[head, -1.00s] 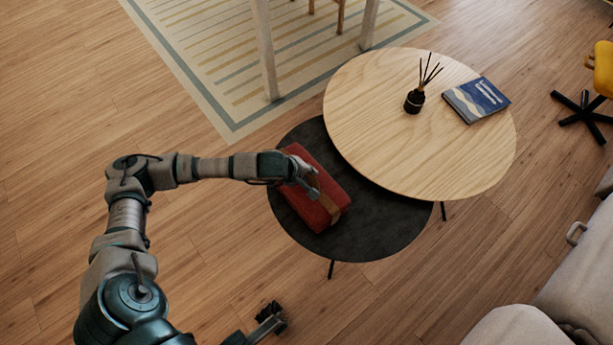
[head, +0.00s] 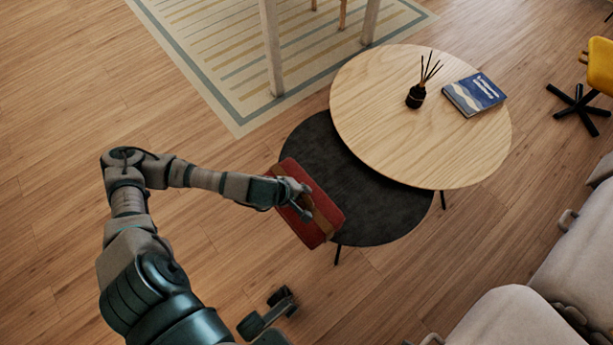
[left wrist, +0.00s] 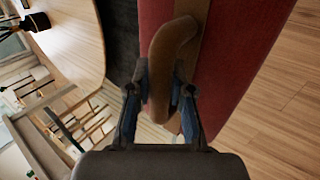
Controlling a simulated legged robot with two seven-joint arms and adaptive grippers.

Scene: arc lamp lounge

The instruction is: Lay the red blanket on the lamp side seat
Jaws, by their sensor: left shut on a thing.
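The red blanket (head: 323,206) is a folded bundle with a tan strap and a looped handle. My left gripper (head: 304,198) is shut on that strap handle. The left wrist view shows the fingers (left wrist: 160,85) closed around the tan handle (left wrist: 172,45), with red blanket (left wrist: 232,60) on both sides. The blanket is held over the front left edge of the low dark table and partly over the floor. A part of mine that looks like my right gripper (head: 270,312) shows at the bottom, its jaws unclear. Pale grey seats (head: 510,318) are cut off at lower right; no lamp is visible.
The dark round table (head: 375,205) stands partly under a higher round wooden table (head: 420,150). On the wooden table are a reed diffuser (head: 415,97) and a blue book (head: 473,94). A yellow chair (head: 600,65) stands at right. Wooden floor is clear between tables and seats.

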